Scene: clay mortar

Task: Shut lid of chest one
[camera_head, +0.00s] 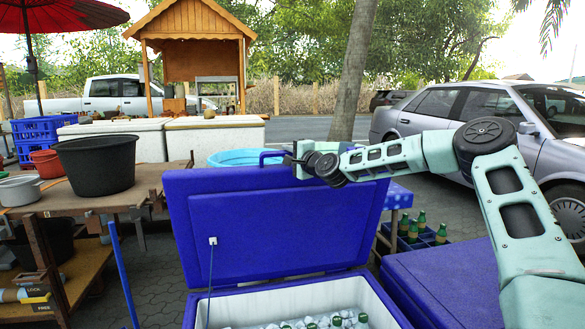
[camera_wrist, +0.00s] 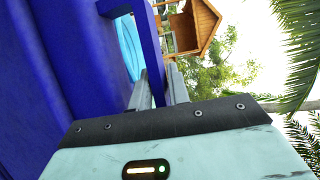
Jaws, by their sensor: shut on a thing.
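A blue chest (camera_head: 300,297) with a white inner wall stands in front of me, with ice and several green-capped bottles inside. Its blue lid (camera_head: 275,235) is raised and leans slightly back, with a cord attached to its inner face. My gripper (camera_head: 289,160) is at the top edge of the lid, at the blue handle (camera_head: 268,153). In the wrist view, the fingers (camera_wrist: 160,92) are shut on the handle bar (camera_wrist: 150,45). The lid's blue surface (camera_wrist: 50,70) fills the left of that view. The exact finger contact is partly hidden.
A second blue chest (camera_head: 440,285), closed, stands at right beneath my arm. A wooden table (camera_head: 130,198) with a black tub (camera_head: 97,165) is at left. A crate of bottles (camera_head: 425,237) sits behind the chests. A silver car (camera_head: 470,110) is parked beyond.

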